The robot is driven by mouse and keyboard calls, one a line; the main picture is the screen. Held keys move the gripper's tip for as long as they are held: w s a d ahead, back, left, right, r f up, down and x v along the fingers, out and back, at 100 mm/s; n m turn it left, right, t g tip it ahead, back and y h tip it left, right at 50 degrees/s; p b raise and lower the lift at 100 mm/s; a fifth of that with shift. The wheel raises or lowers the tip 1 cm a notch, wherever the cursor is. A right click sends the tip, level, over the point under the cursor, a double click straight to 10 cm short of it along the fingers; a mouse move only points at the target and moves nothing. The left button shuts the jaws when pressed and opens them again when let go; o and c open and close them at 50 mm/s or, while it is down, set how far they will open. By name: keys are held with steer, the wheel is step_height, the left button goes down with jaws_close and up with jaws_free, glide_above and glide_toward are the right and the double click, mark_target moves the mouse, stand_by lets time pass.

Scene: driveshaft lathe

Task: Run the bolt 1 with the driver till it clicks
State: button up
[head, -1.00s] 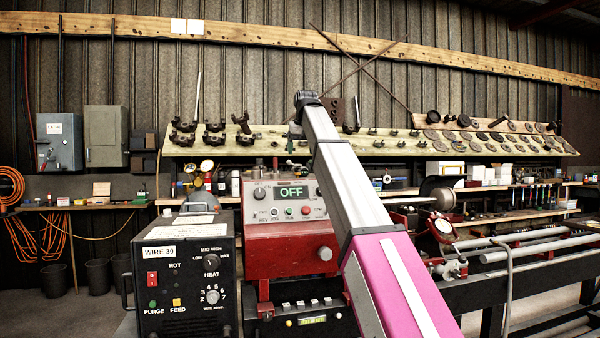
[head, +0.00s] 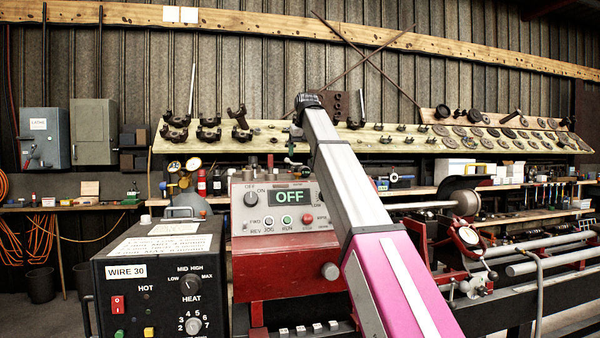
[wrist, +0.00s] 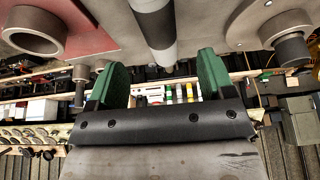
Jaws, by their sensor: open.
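In the wrist view my gripper (wrist: 163,62) is open, with its two green fingers apart and nothing between them that I can make out as held. A round bar, black and grey (wrist: 155,28), comes down from the top edge towards the gap between the fingers. I cannot tell whether it is a tool or part of the machine. In the head view my arm reaches up in front of the lathe, and its gripper is not clearly visible there. I cannot pick out bolt 1 or the driver in either view.
A red control box (head: 282,245) with an OFF display stands left of my arm. A black WIRE 30 box (head: 125,300) is at the front left. Lathe rails (head: 540,262) run at right. A sloped parts board (head: 385,140) crosses behind. Grey round bosses (wrist: 285,30) crowd the wrist view's top.

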steer(key=x, duration=0.7)
steer(key=shift+w+a+f, duration=0.1)
steer(key=shift+w+f, duration=0.05)
steer(key=shift+w, duration=0.2)
steer(key=c, duration=1.3)
